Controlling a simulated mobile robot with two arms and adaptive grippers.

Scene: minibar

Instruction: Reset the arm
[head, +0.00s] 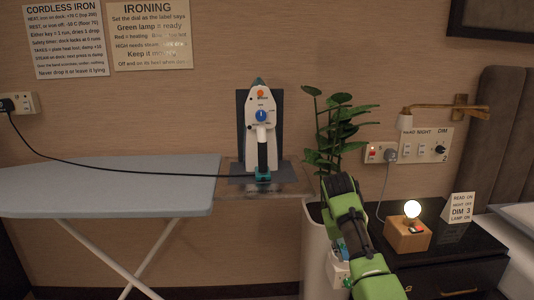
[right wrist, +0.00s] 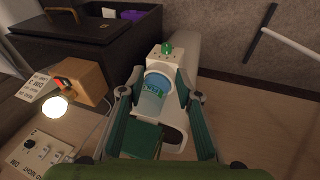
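My right arm, green with a black wrist, comes in from the bottom right in the head view. Its gripper shows in the right wrist view (right wrist: 164,82), with two dark green fingers apart. Between and beyond the fingers is a white boxy thing (right wrist: 166,56) with a round blue part and a green knob. I cannot tell whether the fingers touch it. A white boxy thing also shows beside my arm in the head view (head: 338,270). My left gripper is not in view.
A white and blue iron (head: 260,130) stands upright on a wall shelf by the ironing board (head: 110,185). A potted plant (head: 335,130) stands close behind my arm. A black nightstand (head: 450,255) with a lit lamp (head: 412,210) and a card (head: 459,208) is to the right.

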